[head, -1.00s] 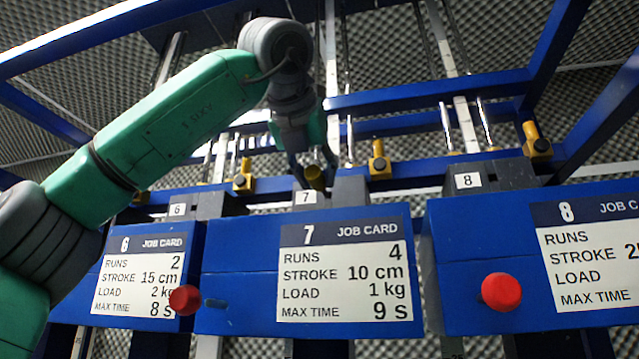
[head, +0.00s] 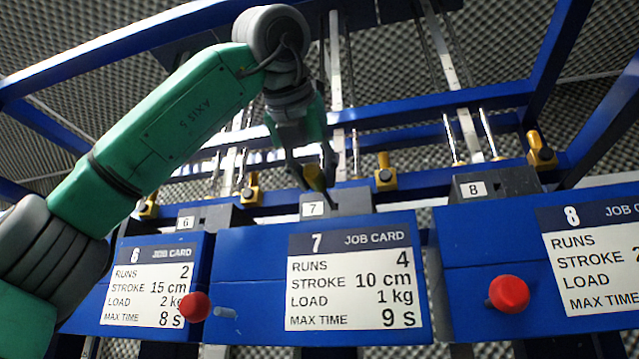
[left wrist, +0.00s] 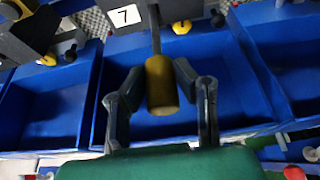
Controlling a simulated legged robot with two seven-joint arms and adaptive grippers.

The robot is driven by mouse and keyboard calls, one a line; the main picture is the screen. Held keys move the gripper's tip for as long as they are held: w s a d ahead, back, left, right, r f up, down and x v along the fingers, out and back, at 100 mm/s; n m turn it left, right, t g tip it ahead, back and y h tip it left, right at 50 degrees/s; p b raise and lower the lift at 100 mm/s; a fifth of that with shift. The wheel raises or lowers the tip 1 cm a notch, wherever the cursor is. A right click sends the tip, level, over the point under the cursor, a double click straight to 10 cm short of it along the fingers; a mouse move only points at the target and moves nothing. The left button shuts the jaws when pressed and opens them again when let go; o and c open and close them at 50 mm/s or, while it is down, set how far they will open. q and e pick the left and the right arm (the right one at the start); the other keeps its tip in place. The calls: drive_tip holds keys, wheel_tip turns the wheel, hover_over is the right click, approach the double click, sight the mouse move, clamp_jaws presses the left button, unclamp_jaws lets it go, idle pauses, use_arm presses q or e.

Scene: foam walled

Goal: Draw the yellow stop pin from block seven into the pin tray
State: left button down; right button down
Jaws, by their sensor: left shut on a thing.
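My left gripper (head: 316,178) is shut on the yellow stop pin (head: 316,179) in front of block seven (head: 350,201). In the left wrist view the gripper (left wrist: 160,92) has its fingers on both sides of the pin's yellow cylindrical head (left wrist: 161,86). A thin grey shaft runs from the head up toward the "7" label (left wrist: 125,15). I cannot tell whether the shaft's far end is still inside the block. A blue open tray (left wrist: 225,75) lies beyond the pin; whether it is the pin tray is unclear. My right gripper is in neither view.
Blue fronts with job cards six (head: 150,288), seven (head: 350,275) and eight (head: 605,250) stand side by side. Red knobs (head: 509,293) stick out from them. Yellow fittings (head: 386,172) and upright rods stand behind. Blue frame bars (head: 430,102) cross above.

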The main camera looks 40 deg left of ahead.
sight(311, 173)
use_arm(q)
drive_tip(key=shift+s+d+b, duration=0.2)
drive_tip(key=shift+s+d, duration=0.2)
drive_tip(key=shift+s, duration=0.3)
drive_tip(key=shift+s+d+b, duration=0.25)
drive_tip(key=shift+s+d, duration=0.1)
drive_tip(key=shift+s, duration=0.35)
drive_tip(key=shift+s+d+b, duration=0.2)
drive_tip(key=shift+s+d, duration=0.2)
drive_tip(key=shift+s, duration=0.3)
